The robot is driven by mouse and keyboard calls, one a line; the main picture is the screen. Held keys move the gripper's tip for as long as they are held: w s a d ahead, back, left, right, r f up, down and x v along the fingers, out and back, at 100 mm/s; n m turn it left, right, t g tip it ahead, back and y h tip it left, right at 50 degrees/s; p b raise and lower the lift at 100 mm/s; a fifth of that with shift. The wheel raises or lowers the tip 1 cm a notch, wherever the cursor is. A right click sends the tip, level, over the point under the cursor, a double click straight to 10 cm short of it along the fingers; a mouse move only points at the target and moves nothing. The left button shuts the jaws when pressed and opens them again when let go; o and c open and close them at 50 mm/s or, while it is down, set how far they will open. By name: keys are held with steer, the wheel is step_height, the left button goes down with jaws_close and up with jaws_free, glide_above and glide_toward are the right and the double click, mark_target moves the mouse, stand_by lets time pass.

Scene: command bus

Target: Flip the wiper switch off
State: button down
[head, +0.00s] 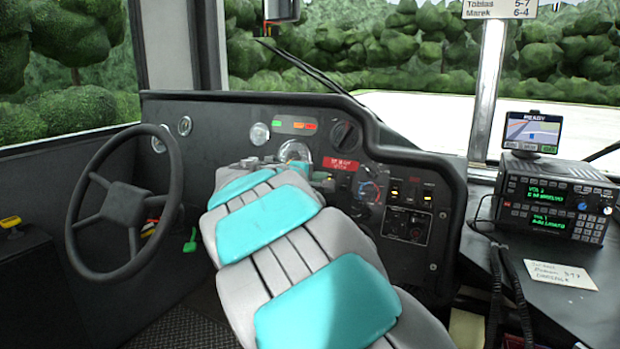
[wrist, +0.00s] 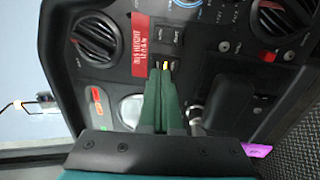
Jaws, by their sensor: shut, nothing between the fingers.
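My gripper (wrist: 165,85) is shut and empty; its green fingers point at the dashboard in the wrist view. The fingertips are right at a small black rocker switch (wrist: 166,65) with a lit yellow mark, beside a red label (wrist: 140,42). I cannot tell whether they touch it. Another dark rocker switch (wrist: 172,30) is further along the same row. I cannot read which switch is the wiper one. In the head view my arm reaches to the dashboard below the red label (head: 341,164) and hides part of the panel.
A steering wheel (head: 125,200) stands left of my arm. A dark lever or knob (wrist: 225,100) is close to the right of the fingers. A radio unit (head: 555,200) sits at far right.

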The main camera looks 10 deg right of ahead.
mark_target(330, 173)
steer(key=shift+x, duration=1.4)
steer(key=shift+r, duration=0.1)
steer(key=shift+w+d+r, duration=0.2)
steer(key=shift+w+d, duration=0.05)
steer(key=shift+d, duration=0.05)
steer(key=shift+a, duration=0.15)
steer(key=shift+s+a+r, duration=0.15)
steer(key=shift+s+r, duration=0.1)
steer(key=shift+s, duration=0.05)
steer(key=r+v, duration=0.3)
steer(key=v, duration=1)
steer(key=shift+w, duration=0.25)
steer(key=shift+d, duration=0.2)
